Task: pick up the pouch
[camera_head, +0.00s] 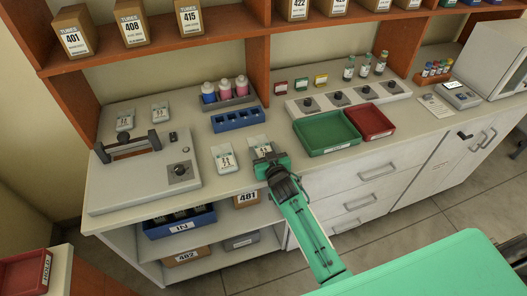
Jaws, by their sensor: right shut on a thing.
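My right gripper (266,158) reaches in from the bottom right over the front of the counter. It is shut on a white pouch (263,148) with a printed label, whose far part shows beyond the fingers. The gripper hides the near part of the pouch. I cannot tell whether the pouch touches the counter. A second white pouch (224,157) lies flat just to the left of it. Two more pouches, one at the back left (125,121) and one beside it (160,112), lie further away. My left gripper is not in view.
A grey device with a black handle (145,178) stands at left on the counter. A blue rack (238,119) is behind the gripper, with bottles (225,91) beyond. A green tray (327,132) and a red tray (369,122) lie to the right. A wooden shelf (150,52) overhangs the back.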

